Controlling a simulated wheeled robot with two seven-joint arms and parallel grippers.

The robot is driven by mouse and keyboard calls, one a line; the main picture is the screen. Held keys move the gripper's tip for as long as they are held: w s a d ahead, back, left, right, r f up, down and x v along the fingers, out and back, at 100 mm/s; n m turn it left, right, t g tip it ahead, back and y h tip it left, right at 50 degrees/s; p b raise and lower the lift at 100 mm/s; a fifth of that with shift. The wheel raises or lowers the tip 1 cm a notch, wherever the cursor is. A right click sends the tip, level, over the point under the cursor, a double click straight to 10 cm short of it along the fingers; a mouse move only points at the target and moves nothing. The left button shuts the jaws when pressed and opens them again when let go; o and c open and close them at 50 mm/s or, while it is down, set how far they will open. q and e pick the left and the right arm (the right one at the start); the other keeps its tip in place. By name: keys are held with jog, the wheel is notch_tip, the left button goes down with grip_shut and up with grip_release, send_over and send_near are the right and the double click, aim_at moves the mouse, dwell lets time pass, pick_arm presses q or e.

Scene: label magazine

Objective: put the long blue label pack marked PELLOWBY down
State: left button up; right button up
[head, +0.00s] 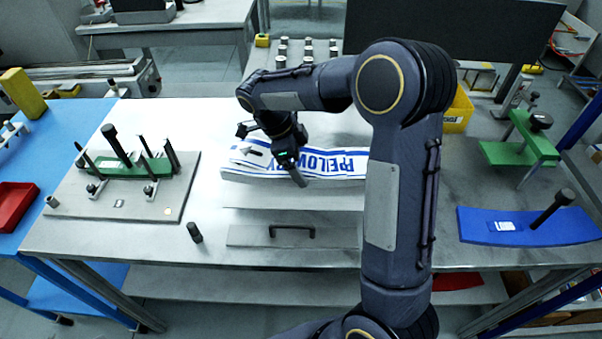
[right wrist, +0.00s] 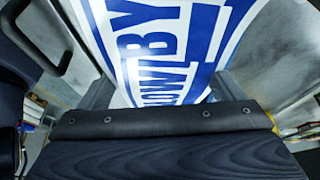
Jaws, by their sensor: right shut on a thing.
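The long label pack (head: 338,165) is white with blue bands and large blue letters, partly readable as PELLOWBY. It lies flat and lengthwise at the middle of the bench in the head view; my right arm hides its right part. In the right wrist view the pack (right wrist: 165,45) runs between the two fingers (right wrist: 158,90). I cannot tell whether its underside touches the surface below. My left gripper is not in view.
A plate with a black handle (head: 291,242) lies in front of the pack. A green fixture with black posts (head: 125,165) stands left, a small black knob (head: 195,232) nearer. At right are a blue curved plate (head: 520,228), a green clamp stand (head: 520,150) and a yellow bin (head: 459,108).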

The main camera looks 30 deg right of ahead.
jog(key=shift+f+p, duration=0.4)
jog(key=shift+f, duration=2.65)
jog(key=shift+f, duration=0.15)
jog(key=o, duration=1.2)
